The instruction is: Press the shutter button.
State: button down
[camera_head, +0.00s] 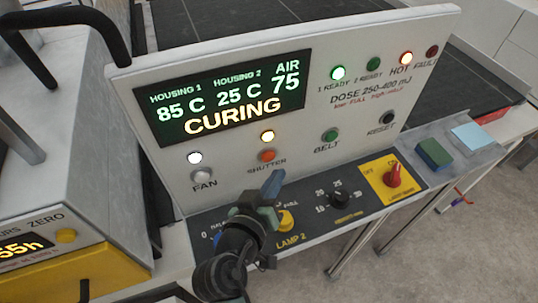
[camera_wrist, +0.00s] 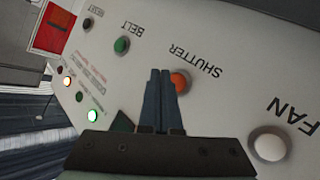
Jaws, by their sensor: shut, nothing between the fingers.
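My gripper (camera_head: 273,184) is shut and empty, below the button in the head view. Its fingers (camera_wrist: 160,75) point toward the panel in the wrist view. I cannot tell whether the fingertips touch the panel or the button.
A white fan button (camera_head: 202,176) is to the left and a green belt button (camera_head: 330,136) to the right. The display (camera_head: 235,98) reads CURING. Below are a yellow knob (camera_head: 287,220), a black knob (camera_head: 340,199) and a red switch (camera_head: 392,175).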

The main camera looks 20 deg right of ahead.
jog(key=shift+s, duration=1.6)
